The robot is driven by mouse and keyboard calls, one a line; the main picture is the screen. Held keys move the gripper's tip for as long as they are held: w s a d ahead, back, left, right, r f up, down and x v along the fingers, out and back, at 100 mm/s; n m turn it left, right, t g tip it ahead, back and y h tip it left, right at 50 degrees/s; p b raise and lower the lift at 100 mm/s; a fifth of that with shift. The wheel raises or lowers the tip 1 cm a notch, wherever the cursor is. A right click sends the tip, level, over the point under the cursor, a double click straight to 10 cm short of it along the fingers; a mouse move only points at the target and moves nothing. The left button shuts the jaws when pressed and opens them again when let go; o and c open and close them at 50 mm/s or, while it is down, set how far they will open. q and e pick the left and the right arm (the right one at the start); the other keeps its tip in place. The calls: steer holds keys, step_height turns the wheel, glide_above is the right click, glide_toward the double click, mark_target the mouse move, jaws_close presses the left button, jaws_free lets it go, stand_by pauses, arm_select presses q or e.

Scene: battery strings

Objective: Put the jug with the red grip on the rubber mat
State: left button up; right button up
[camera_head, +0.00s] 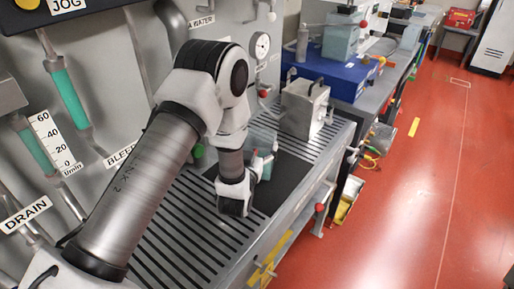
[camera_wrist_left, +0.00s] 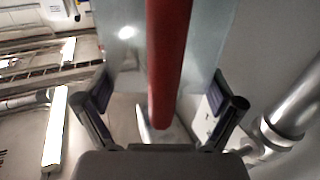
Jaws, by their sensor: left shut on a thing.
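The jug's red grip (camera_wrist_left: 168,60) runs down the middle of the left wrist view, with the clear body (camera_wrist_left: 125,45) behind it. My left gripper (camera_wrist_left: 165,108) has a finger on each side of the grip and is shut on the jug. In the head view my left gripper (camera_head: 258,168) is low over the black rubber mat (camera_head: 289,181), partly hidden by my wrist. A pale, clear part of the jug (camera_head: 263,133) shows just behind it. I cannot tell whether the jug touches the mat. My right gripper is not in view.
The mat lies on a slatted metal drain bench (camera_head: 180,235). The panel with gauge (camera_head: 261,45) and pipes rises on the left. The red floor at right is open.

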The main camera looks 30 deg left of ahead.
arm_select(q)
steer(key=o, duration=1.4)
steer(key=shift+f, duration=0.1)
steer(key=shift+o, duration=0.3)
steer(key=shift+s, duration=0.1)
steer(key=shift+s, duration=0.1)
steer(key=b+v, duration=0.3)
steer(key=v, duration=0.8)
steer(key=shift+s+d, duration=0.15)
steer(key=shift+s, duration=0.2)
